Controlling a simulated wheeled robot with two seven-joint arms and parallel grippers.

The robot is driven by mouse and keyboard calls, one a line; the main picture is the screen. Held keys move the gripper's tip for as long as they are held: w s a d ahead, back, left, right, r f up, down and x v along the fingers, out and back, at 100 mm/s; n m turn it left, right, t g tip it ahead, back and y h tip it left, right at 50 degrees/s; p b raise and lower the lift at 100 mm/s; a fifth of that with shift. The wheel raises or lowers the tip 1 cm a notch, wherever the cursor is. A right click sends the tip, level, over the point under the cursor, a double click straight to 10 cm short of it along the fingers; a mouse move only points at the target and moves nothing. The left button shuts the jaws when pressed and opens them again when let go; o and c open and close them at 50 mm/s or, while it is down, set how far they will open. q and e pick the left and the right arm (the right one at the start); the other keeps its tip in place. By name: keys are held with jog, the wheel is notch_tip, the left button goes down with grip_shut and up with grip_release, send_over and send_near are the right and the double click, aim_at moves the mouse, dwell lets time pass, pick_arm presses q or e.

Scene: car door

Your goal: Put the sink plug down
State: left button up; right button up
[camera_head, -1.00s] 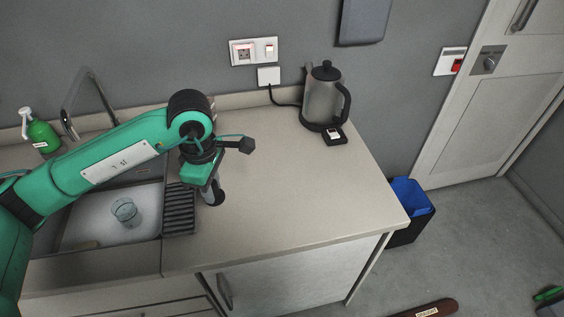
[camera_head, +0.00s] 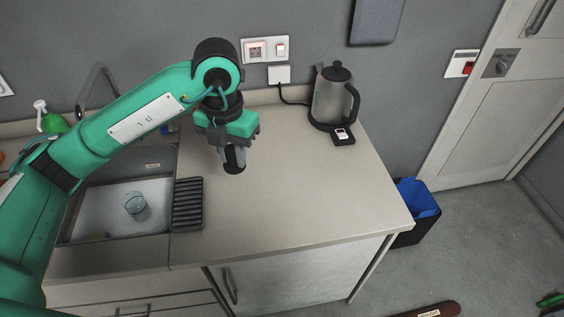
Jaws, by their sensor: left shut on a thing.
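My left gripper (camera_head: 231,153) points down over the worktop (camera_head: 305,195), to the right of the sink and behind the dark drain rack. It is shut on a small dark round thing, the sink plug (camera_head: 235,168), held at its fingertips. I cannot tell whether the plug touches the worktop or is just above it. The sink (camera_head: 100,217) is at the left with soapy water and a glass (camera_head: 135,205) in it. My right gripper is not in view.
A dark ribbed rack (camera_head: 188,204) lies beside the sink. A kettle (camera_head: 332,97) stands at the back right, with a small dark box (camera_head: 343,137) in front. The middle and front of the worktop are clear. A bin (camera_head: 417,211) stands on the floor at the right.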

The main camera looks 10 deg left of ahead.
pick_arm(q)
jog(key=shift+n, duration=0.4)
notch_tip(320, 180, down, 16)
jog(key=p, duration=0.4)
jog(key=shift+r, duration=0.25)
notch_tip(320, 180, down, 4)
jog(key=shift+p, duration=0.55)
jog(key=shift+f, duration=0.1)
jog(key=shift+f, duration=0.15)
jog(key=o, duration=1)
